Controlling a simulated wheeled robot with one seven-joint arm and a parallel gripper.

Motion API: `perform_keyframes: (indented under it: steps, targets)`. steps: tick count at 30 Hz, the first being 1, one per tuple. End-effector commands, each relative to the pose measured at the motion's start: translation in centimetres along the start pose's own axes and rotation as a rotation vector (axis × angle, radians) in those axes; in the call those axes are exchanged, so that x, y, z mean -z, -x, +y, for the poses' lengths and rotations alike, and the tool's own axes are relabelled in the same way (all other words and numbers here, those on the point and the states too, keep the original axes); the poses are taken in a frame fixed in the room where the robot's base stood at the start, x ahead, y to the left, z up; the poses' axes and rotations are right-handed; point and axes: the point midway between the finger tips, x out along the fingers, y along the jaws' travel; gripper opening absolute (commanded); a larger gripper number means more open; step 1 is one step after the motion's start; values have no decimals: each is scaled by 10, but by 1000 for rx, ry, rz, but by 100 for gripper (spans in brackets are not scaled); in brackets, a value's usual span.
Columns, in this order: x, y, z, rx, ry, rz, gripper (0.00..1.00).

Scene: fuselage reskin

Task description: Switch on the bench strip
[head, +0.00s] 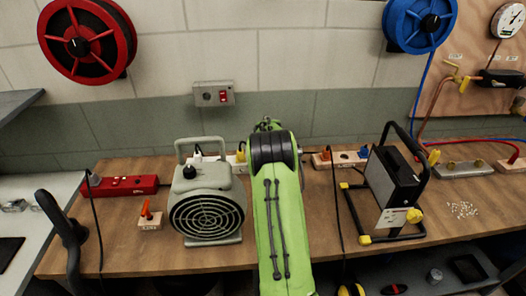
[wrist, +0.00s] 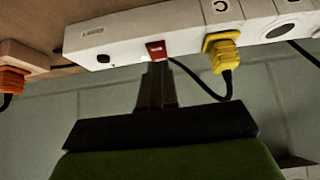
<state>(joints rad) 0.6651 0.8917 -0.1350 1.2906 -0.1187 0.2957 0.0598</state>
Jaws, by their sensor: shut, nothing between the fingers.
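The bench strip (wrist: 125,38) is a long white socket strip across the top of the wrist view. A red rocker switch (wrist: 156,50) sits near its left end there, and a yellow plug (wrist: 221,48) is in a socket to the right. My gripper (wrist: 157,66) is shut and empty, with its fingertips at the lower edge of the switch. I cannot tell whether they touch it or which way the rocker is set. In the head view part of the strip (head: 232,158) shows behind the heater, while my green arm hides the switch and fingers.
A grey fan heater (head: 207,212) stands left of my arm, and a black work lamp (head: 393,190) right of it. A wooden block with an orange plug (wrist: 12,80) is beside the strip's end. A red strip (head: 125,186) lies at left. A wall switch box (head: 213,94) hangs above.

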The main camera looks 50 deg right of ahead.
Motion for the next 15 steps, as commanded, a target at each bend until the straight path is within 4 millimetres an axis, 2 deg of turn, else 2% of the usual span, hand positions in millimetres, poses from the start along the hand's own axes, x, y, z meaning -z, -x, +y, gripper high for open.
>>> perform_keyframes:
  steps: [5, 8, 15]
  targets:
    - [24, 38, -11, 3, 3, 3, 0]
    - [12, 60, -9, 2, 1, 3, 0]
    - [-1, 111, -10, 3, 2, 3, 0]
